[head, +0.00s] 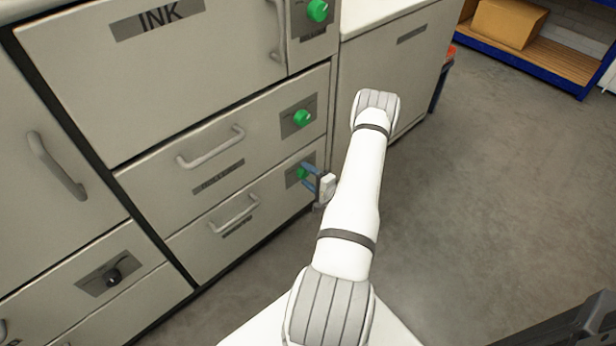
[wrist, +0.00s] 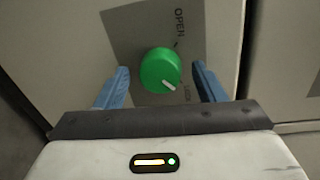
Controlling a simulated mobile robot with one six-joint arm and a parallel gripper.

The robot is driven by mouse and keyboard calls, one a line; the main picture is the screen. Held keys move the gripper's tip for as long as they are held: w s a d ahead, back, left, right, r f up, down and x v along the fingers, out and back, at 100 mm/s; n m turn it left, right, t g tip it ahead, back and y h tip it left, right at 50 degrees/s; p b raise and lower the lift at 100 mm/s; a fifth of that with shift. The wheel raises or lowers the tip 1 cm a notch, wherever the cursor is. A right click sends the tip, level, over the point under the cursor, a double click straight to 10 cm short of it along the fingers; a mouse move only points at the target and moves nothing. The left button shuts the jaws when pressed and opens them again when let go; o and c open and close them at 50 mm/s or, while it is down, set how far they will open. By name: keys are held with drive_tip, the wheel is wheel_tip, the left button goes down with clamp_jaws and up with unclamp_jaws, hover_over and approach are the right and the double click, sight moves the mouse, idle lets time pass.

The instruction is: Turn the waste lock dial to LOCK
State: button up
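A green round dial (wrist: 160,70) sits on a grey plate (wrist: 135,25) marked OPEN at the top and LOCK at the lower right. The white mark on the dial points down and right, toward the LOCK lettering. In the head view the dial (head: 302,173) is on the lower drawer front; the drawer's label is too small to read. My gripper (wrist: 160,68) is open, with one blue finger on each side of the dial and a visible gap to both. In the head view my gripper (head: 309,176) is right at the dial plate.
Another green dial (head: 302,118) is on the drawer above, and one more (head: 318,10) near the INK door. A black knob (head: 112,276) is at the lower left. Drawer handles (head: 234,215) stick out left of my gripper. Open floor (head: 470,210) lies to the right.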

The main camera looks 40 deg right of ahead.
drive_tip(key=shift+s, duration=0.1)
drive_tip(key=s+p, duration=0.1)
drive_tip(key=s, duration=0.6)
drive_tip(key=shift+s+d+r+p, duration=0.25)
drive_tip(key=shift+d+r+p, duration=0.1)
drive_tip(key=shift+r+p, duration=0.05)
drive_tip(key=shift+s, duration=0.1)
